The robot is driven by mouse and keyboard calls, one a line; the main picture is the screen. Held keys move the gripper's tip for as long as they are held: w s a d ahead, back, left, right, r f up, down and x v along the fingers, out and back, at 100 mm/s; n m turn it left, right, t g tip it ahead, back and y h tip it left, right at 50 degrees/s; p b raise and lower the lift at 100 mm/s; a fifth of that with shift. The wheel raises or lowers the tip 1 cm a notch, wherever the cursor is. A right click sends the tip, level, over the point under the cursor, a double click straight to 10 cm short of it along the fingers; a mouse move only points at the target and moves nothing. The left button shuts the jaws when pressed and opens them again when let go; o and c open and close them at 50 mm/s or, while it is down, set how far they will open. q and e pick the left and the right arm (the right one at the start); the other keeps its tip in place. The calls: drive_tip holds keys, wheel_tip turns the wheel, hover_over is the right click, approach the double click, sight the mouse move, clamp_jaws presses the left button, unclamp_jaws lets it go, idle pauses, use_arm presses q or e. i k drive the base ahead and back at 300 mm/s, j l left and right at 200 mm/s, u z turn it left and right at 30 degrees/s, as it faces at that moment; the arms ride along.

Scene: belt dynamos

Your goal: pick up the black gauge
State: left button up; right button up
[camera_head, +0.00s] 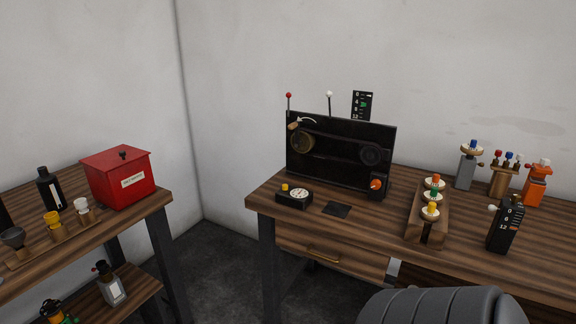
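Two black instruments in the head view could be the black gauge, and I cannot tell for certain which is meant. A low black box with a round white dial (294,197) and a yellow button lies at the left front of the right-hand table, below the black belt machine. An upright black box with a 0-to-12 scale (504,227) and a white knob on its left side stands near the front right of the same table. Neither is held.
The wooden table (365,226) carries a black belt machine (342,150), a small dark plate (337,209), a wooden rack with coloured-topped pieces (427,224) and several devices at the back right. A red box (118,179) stands on the left shelf unit. Floor shows between the furniture.

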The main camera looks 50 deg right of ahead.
sight(506, 223)
drive_tip(key=i+z, duration=0.1)
drive_tip(key=z, duration=0.3)
drive_tip(key=i+z, duration=0.15)
drive_tip(key=z, duration=0.25)
drive_tip(key=i+j+z, duration=0.1)
drive_tip(key=z, duration=0.35)
drive_tip(key=i+j+z, duration=0.1)
drive_tip(key=z, duration=1.9)
drive_tip(key=i+l, duration=0.15)
drive_tip(key=u, duration=0.05)
